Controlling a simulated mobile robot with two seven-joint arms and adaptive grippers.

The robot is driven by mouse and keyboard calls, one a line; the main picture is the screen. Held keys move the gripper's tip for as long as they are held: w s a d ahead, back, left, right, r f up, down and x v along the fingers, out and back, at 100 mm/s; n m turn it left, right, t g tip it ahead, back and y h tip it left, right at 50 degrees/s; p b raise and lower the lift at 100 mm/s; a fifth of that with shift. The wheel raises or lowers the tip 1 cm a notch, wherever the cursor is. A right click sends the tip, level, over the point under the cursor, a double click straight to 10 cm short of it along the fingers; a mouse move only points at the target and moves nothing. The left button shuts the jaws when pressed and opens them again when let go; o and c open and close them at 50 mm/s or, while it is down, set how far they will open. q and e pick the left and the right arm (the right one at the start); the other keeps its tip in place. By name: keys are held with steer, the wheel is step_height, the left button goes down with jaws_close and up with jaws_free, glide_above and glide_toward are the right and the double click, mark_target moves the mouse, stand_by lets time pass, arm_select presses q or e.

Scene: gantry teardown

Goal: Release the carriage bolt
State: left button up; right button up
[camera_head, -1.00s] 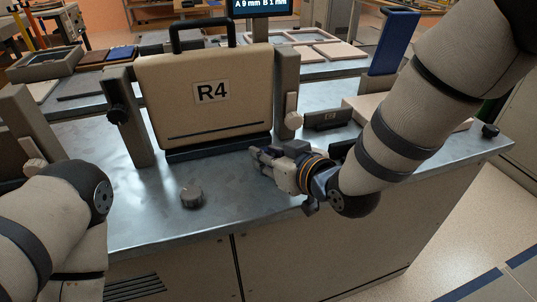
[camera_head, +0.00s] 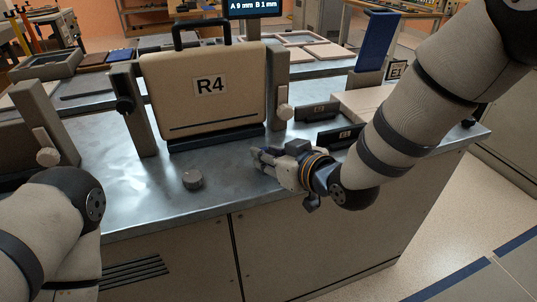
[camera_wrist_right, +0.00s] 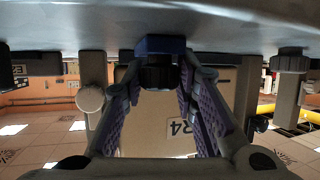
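The cream carriage marked R4 (camera_head: 205,95) stands upright in a dark base between two grey posts. It also shows upside down in the right wrist view (camera_wrist_right: 150,125). My right gripper (camera_head: 257,158) is low over the bench, in front of the carriage's right corner. In the right wrist view its purple-padded fingers (camera_wrist_right: 162,68) are apart. A part with a blue block (camera_wrist_right: 160,44) and a black round end lies between the fingertips; I cannot tell whether they touch it. In the head view the gripper hides this part. My left gripper is out of view.
A grey round knob (camera_head: 193,179) stands on the bench left of my right gripper. Dark labelled blocks (camera_head: 339,135) lie to the right. The front bench strip is mostly clear.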

steer(key=o, duration=0.3)
steer(key=shift+s+d+r, duration=0.1)
steer(key=shift+s, duration=0.05)
steer(key=v, duration=1.1)
steer(key=shift+s+d, duration=0.15)
steer(key=shift+s, duration=0.1)
